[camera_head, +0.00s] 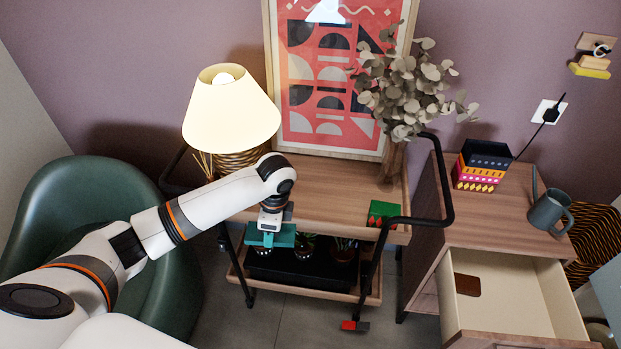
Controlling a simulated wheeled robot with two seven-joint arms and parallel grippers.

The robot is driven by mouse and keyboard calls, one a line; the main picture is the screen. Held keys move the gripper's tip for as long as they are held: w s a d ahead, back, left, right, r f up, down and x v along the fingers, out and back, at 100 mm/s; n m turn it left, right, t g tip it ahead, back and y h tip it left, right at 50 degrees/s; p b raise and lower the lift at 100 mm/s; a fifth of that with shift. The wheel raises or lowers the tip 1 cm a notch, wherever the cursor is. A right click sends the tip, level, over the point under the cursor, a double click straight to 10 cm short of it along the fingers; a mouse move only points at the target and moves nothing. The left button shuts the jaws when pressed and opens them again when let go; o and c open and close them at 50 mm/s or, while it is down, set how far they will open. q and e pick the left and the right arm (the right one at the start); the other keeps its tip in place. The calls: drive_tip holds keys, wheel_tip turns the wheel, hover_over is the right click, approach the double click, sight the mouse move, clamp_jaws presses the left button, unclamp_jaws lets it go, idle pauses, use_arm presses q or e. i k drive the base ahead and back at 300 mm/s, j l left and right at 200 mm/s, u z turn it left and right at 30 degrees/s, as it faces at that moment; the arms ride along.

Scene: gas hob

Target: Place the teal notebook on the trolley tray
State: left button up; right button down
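The teal notebook (285,237) hangs below my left gripper (270,226), seen nearly edge-on. The gripper appears shut on it, though the fingertips are small and partly hidden. The notebook is in front of the near edge of the trolley's upper wooden tray (335,205), overlapping that edge in the picture. I cannot tell its exact height against the tray. My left arm comes in from the left and covers the tray's left part. My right gripper is not in view.
On the tray stand a lit lamp (230,110), a framed print (335,80), a vase of dried leaves (391,160) and a green-and-red box (382,212). The tray's middle is clear. Black handles (447,190) rise at its sides. An open drawer (515,295) is at right.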

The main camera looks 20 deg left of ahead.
sight(308, 190)
drive_tip(key=i, duration=0.85)
